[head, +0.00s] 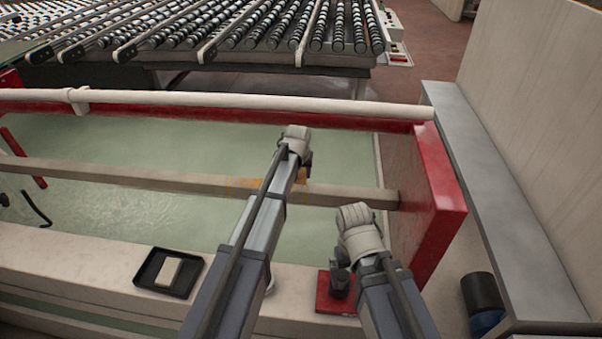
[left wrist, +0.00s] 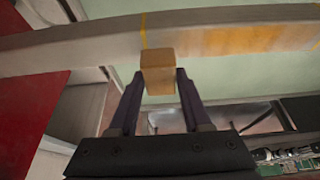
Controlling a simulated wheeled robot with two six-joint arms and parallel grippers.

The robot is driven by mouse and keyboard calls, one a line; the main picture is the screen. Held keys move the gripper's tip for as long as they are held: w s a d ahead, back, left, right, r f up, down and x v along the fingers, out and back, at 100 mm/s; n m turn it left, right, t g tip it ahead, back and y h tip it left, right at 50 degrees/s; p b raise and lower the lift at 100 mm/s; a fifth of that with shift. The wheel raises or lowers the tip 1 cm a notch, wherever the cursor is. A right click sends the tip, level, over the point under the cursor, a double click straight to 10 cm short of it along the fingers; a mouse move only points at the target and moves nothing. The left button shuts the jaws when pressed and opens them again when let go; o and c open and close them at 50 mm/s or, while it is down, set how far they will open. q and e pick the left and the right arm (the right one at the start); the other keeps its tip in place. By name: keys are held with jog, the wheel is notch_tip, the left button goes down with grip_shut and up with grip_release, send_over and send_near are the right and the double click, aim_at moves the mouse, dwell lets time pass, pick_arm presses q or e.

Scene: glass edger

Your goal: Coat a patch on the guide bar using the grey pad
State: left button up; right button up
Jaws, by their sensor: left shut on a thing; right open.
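The guide bar (head: 130,174) is a pale beam running across the green trough. In the left wrist view the bar (left wrist: 100,42) has a thin yellow line and an orange-yellow stretch (left wrist: 240,40) right of it. My left gripper (left wrist: 158,92) is shut on a small tan block-shaped pad (left wrist: 158,72), whose far end meets or overlaps the bar beside the yellow line; contact is unclear. In the head view my left gripper (head: 297,150) is over the bar, partly hiding orange marks (head: 240,185). My right gripper (head: 360,228) is open and empty; its fingers are mostly hidden.
A black tray (head: 152,284) with a pale block (head: 171,271) lies on the front ledge. A red plate (head: 330,305) with a dark round item (head: 340,281) is beside my right gripper. A red end frame (head: 437,190) bounds the trough; a white rail (head: 250,101) runs behind.

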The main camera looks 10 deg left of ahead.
pick_arm(q)
jog(key=shift+r+p, duration=0.75)
jog(key=shift+r, duration=0.4)
notch_tip(320, 180, up, 3)
jog(key=p, duration=0.3)
jog(key=shift+f+b, duration=0.55)
jog(key=shift+f, duration=0.1)
